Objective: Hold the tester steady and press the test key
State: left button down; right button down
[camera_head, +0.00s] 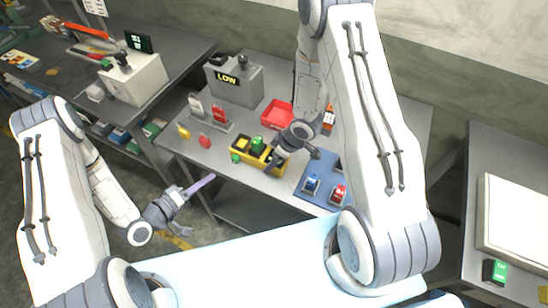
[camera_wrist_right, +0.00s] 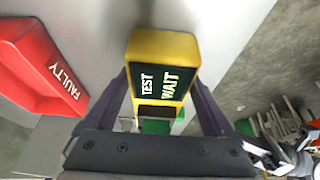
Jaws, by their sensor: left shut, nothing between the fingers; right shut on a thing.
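The yellow tester (camera_head: 249,158) sits at the front edge of the middle bench, with green parts on it. In the right wrist view the tester (camera_wrist_right: 178,45) has a dark display reading TEST and WAIT. My right gripper (camera_head: 273,163) is shut on the tester, with one finger along each side in the wrist view (camera_wrist_right: 165,95). A green part (camera_wrist_right: 156,127) shows beyond the gripper body, partly hidden; I cannot tell whether it is the test key. My left gripper (camera_head: 208,181) is shut and empty, left of the tester and in front of the bench edge.
A red tray (camera_head: 277,114), marked FAULTY in the wrist view (camera_wrist_right: 38,65), stands behind the tester. A grey box with a LOW display (camera_head: 232,85) is at the back. A blue mat (camera_head: 310,198) with blue and red items lies right. Red and yellow tags stand left.

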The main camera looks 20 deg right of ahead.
aim_at(236, 159)
dwell(0.8)
pick_arm(q)
jog(key=shift+s+d+f+m+g+y, duration=0.1)
jog(key=shift+s+f+g+y, duration=0.35)
jog(key=shift+g+y, duration=0.25)
jog(key=shift+s+a+f+m+g+y, duration=0.1)
jog(key=shift+s+f+g+y, duration=0.3)
jog(key=shift+y, duration=0.45)
jog(key=shift+s+d+f+m+g+y, duration=0.1)
jog(key=shift+s+f+g+y, duration=0.2)
jog(key=shift+s+g+y, duration=0.35)
jog(key=shift+w, duration=0.25)
jog(key=shift+w+d, duration=1.45)
jog(key=shift+w, duration=0.2)
jog(key=shift+w+d, duration=1.45)
jog(key=shift+w, duration=0.15)
jog(key=shift+w+d, duration=0.3)
